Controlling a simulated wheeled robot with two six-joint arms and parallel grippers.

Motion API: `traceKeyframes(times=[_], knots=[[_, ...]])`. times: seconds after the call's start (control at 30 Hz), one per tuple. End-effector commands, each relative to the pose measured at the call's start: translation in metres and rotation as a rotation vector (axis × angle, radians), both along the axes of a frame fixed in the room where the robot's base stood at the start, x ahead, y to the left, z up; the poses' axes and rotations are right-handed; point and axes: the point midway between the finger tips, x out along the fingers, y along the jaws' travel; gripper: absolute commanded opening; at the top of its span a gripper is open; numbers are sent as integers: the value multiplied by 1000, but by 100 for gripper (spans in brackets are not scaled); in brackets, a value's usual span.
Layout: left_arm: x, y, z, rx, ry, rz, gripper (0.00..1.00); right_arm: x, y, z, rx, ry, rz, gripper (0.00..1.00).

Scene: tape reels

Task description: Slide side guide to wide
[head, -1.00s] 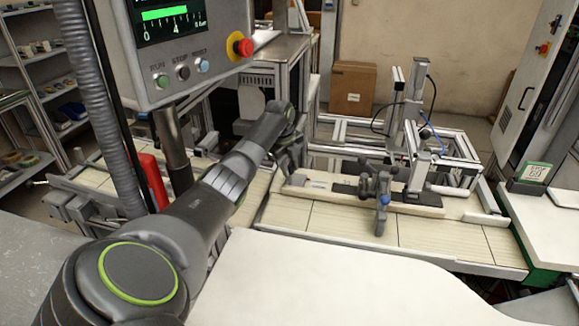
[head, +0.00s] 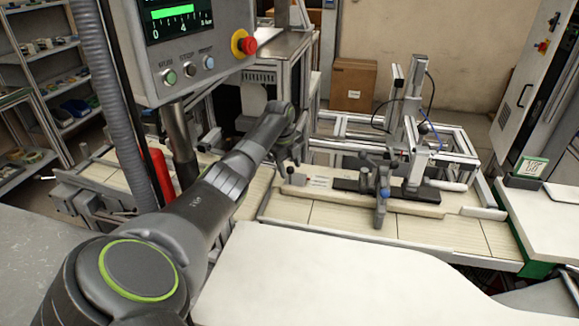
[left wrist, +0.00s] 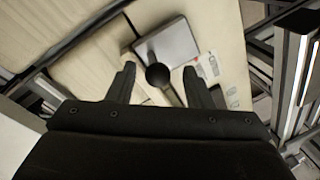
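The side guide (head: 420,210) is a long pale bar lying along the conveyor, with a small white label near its left end. A black ball knob (left wrist: 158,75) stands over a grey metal plate (left wrist: 168,43) on it; the knob also shows small in the head view (head: 290,170). My left gripper (left wrist: 158,68) is open, with its two dark fingers on either side of the knob and gaps visible. In the head view the left gripper (head: 291,155) is dark and small above the guide's left end. Contact with the knob cannot be told. My right gripper is not in view.
A grey upright with a blue handle (head: 382,192) stands at the guide's front, beside the machine frame (head: 415,110). A control panel (head: 185,45) with a red button hangs at upper left. A white tabletop (head: 330,275) is clear in front.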

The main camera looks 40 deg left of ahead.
Motion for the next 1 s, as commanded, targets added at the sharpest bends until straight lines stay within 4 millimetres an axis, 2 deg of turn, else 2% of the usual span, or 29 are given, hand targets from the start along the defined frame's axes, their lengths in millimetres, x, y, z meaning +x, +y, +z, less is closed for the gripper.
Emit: traceKeyframes(times=[0.23, 0.37, 0.47, 0.8, 1.0], knots=[[0, 0, 0, 0, 1, 0, 46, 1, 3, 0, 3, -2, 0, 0], [-2, 1, 8, 1, -2, -1, 46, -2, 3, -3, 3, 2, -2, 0], [-4, 1, 22, 3, -3, 0, 46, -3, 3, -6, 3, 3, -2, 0], [-18, 2, 92, 3, -4, 1, 46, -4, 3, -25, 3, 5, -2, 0], [-23, 2, 115, 1, -2, 0, 46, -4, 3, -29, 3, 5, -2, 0]])
